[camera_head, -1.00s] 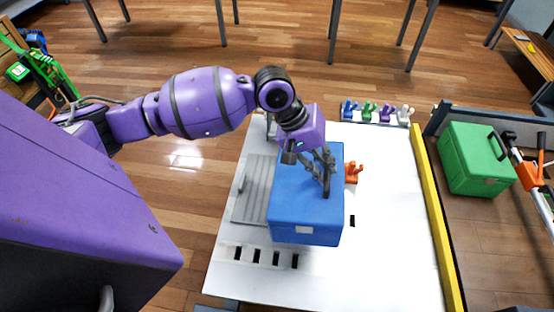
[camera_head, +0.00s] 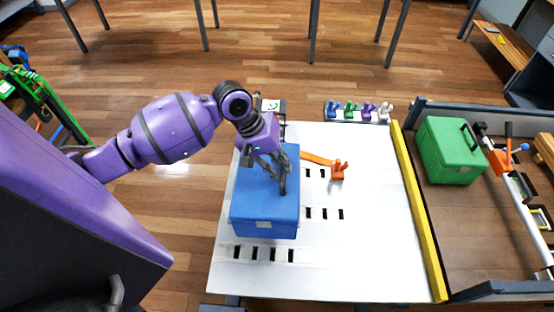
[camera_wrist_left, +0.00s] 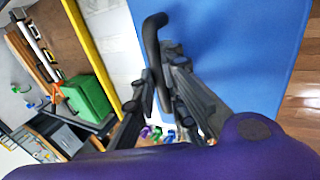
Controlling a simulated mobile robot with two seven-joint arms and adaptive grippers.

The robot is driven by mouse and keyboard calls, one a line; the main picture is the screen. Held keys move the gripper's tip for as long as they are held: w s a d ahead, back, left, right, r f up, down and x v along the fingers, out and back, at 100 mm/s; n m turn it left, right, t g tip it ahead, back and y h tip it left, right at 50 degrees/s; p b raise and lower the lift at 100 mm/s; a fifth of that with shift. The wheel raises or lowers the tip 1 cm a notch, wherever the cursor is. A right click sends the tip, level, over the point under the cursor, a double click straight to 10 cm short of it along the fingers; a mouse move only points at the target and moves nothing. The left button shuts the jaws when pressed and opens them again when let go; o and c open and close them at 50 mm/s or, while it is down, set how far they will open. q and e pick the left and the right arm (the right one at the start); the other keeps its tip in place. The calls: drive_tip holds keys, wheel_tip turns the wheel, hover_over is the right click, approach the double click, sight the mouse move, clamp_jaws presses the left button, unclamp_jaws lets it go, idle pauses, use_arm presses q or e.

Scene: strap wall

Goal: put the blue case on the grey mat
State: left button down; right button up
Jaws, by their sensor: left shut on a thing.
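The blue case (camera_head: 262,205) is at the left side of the white table, upright, and fills the right of the left wrist view (camera_wrist_left: 240,50). My left gripper (camera_head: 281,186) is above its lid, shut on the case's dark handle (camera_wrist_left: 152,38). The grey mat is hidden now; the case covers the area where it showed earlier. I cannot tell whether the case touches the surface under it or hangs just above it. My right gripper is not in view.
An orange strap and hook (camera_head: 338,171) lie right of the case on the white table (camera_head: 370,250), which has several dark slots. Coloured hooks (camera_head: 357,111) line the back edge. A yellow bar (camera_head: 418,205) borders the right side; a green case (camera_head: 450,151) stands beyond it.

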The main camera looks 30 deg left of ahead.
use_arm(q)
drive_tip(key=w+a+f, duration=0.1)
drive_tip(key=w, duration=0.1)
drive_tip(key=w+a+f, duration=0.1)
drive_tip(key=w, duration=0.1)
drive_tip(key=w+a+f+b, duration=0.1)
drive_tip(key=w, duration=0.1)
drive_tip(key=shift+w, duration=0.2)
drive_tip(key=w+f, duration=0.1)
drive_tip(key=w+a+f, duration=0.1)
drive_tip(key=f, duration=0.1)
drive_tip(key=w+f+b, duration=0.1)
drive_tip(key=shift+w+a+f, duration=0.15)
drive_tip(key=shift+a+f, duration=0.1)
drive_tip(key=shift+f, duration=0.1)
drive_tip(key=shift+w+a+f, duration=0.1)
drive_tip(key=shift+w+f, duration=0.15)
drive_tip(key=shift+w, duration=0.05)
drive_tip(key=shift+w+f, duration=0.15)
drive_tip(key=shift+f, duration=0.05)
wheel_tip(320, 180, down, 3)
drive_tip(key=shift+a, duration=0.15)
drive_tip(key=shift+f, duration=0.1)
drive_tip(key=c, duration=2.2)
unclamp_jaws()
drive_tip(key=shift+f, duration=0.1)
drive_tip(key=o, duration=0.4)
